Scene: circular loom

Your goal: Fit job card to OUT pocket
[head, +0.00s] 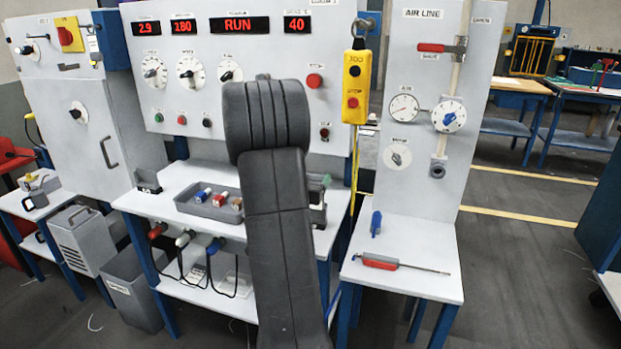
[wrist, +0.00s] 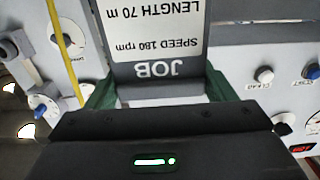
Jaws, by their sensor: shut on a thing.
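The job card (wrist: 160,38) fills the upper middle of the wrist view, upside down. It has a white sheet reading "SPEED 180 rpm" and "LENGTH 70 m" above a grey band marked "JOB". My gripper (wrist: 160,92) is shut on the card, with a green finger at each side of its grey end. In the head view my arm hides the card and most of the gripper; a bit of green shows at the arm's right edge. A small dark pocket (head: 147,181) stands at the bench's left back. Its label is too small to read, so I cannot tell whether it is OUT.
A grey tray (head: 209,203) of small coloured pieces sits on the bench (head: 150,204), left of my arm. A yellow pendant (head: 356,87) hangs to the right. A red-handled tool (head: 380,262) and a blue piece (head: 376,223) lie on the right table (head: 420,278).

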